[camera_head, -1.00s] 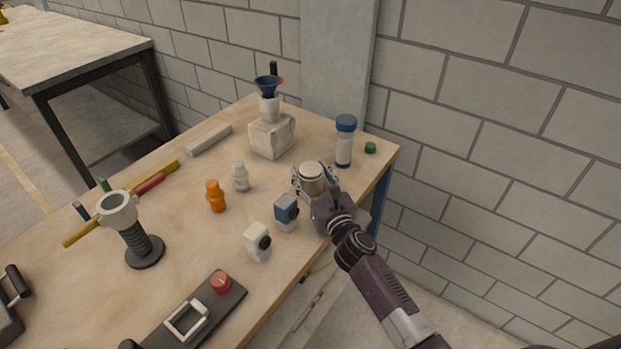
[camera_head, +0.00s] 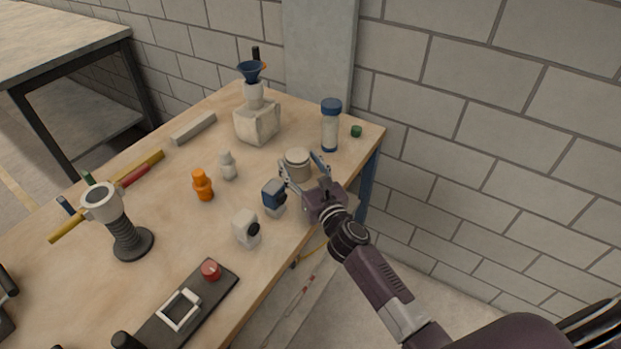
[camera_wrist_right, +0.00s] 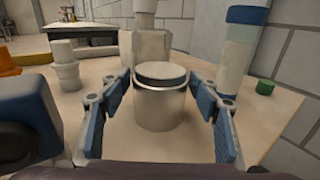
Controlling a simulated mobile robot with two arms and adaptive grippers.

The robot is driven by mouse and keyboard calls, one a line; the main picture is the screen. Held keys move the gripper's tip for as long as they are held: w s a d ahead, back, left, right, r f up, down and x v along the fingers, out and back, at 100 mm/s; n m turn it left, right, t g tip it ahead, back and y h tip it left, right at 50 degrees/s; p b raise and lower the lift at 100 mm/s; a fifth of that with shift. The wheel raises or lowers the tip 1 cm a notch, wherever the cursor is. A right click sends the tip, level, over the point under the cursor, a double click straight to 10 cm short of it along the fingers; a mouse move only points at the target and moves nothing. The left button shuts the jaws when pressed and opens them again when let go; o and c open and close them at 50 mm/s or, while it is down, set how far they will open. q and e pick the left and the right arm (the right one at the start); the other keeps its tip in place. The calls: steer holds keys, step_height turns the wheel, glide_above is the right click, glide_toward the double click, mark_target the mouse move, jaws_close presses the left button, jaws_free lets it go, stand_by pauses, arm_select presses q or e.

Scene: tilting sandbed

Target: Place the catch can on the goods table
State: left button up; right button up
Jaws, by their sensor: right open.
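The catch can, a short metal cylinder with a pale lid (camera_head: 298,164), stands upright on the wooden table (camera_head: 190,240) near its right edge. It also shows in the right wrist view (camera_wrist_right: 160,100). My right gripper (camera_head: 306,176) is open, with one blue-padded finger on each side of the can; in the right wrist view the fingers (camera_wrist_right: 160,120) show gaps to the can on both sides. The can seems to rest on the table top. My left gripper is not in view.
A blue-and-white device (camera_head: 273,197) and a white one (camera_head: 246,228) stand close left of my right gripper. A blue-capped bottle (camera_head: 330,128) stands behind the can, with a green cap (camera_head: 356,131) beside it. Another table (camera_head: 60,45) stands at the far left.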

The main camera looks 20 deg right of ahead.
steer(key=s, duration=1)
steer(key=shift+d+r, duration=0.1)
steer(key=shift+d, duration=0.3)
steer(key=shift+s, duration=0.1)
